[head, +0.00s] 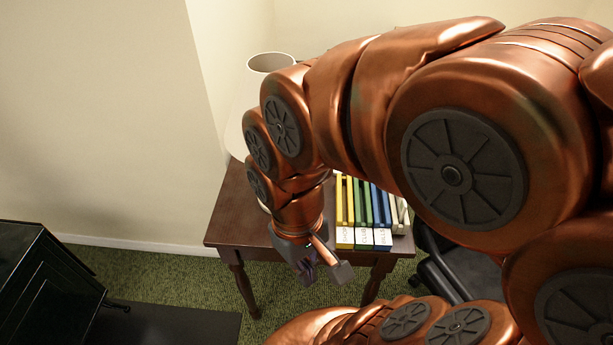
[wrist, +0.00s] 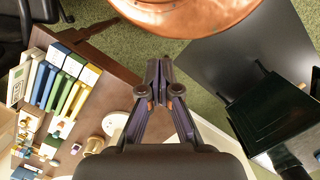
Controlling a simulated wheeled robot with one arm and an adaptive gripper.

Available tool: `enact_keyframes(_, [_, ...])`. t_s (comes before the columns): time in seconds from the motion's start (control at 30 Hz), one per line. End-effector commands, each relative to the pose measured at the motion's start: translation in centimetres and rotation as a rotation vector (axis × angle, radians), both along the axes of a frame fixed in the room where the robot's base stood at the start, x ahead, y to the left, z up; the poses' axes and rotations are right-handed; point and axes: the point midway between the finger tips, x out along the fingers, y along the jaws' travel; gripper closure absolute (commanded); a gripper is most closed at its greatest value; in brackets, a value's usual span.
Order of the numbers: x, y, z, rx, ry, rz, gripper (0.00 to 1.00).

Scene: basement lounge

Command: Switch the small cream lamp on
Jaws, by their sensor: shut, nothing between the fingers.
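The cream lamp (head: 236,128) stands at the back left of the dark wooden table. Its tapered shade shows, with the open top rim above it, and my arm hides its right side and most of its lower part. In the wrist view, a round cream piece (wrist: 115,124), which looks like part of the lamp's base, lies left of my fingers. I cannot make out a switch or whether the lamp is lit. My gripper (head: 316,272) is shut and empty in front of the table's front edge. In the wrist view its fingertips (wrist: 158,68) meet, apart from the lamp.
The wooden table (head: 225,222) holds several coloured binders (head: 362,237) right of my gripper. Small boxes and items (wrist: 28,130) show in the wrist view. A black cabinet (head: 45,285) stands at the left and a black chair (head: 440,275) at the right. Green carpet lies between.

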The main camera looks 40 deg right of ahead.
Motion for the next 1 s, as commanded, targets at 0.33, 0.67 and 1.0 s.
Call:
enact_keyframes(0.33, [2.8, -0.2, -1.5, 0.059, -0.024, 0.071, 1.00])
enact_keyframes(0.67, [13.2, -5.0, -4.5, 0.247, -0.201, 0.347, 1.00])
enact_keyframes(1.0, [19.2, -15.4, -6.6, 0.292, -0.436, 0.570, 1.00])
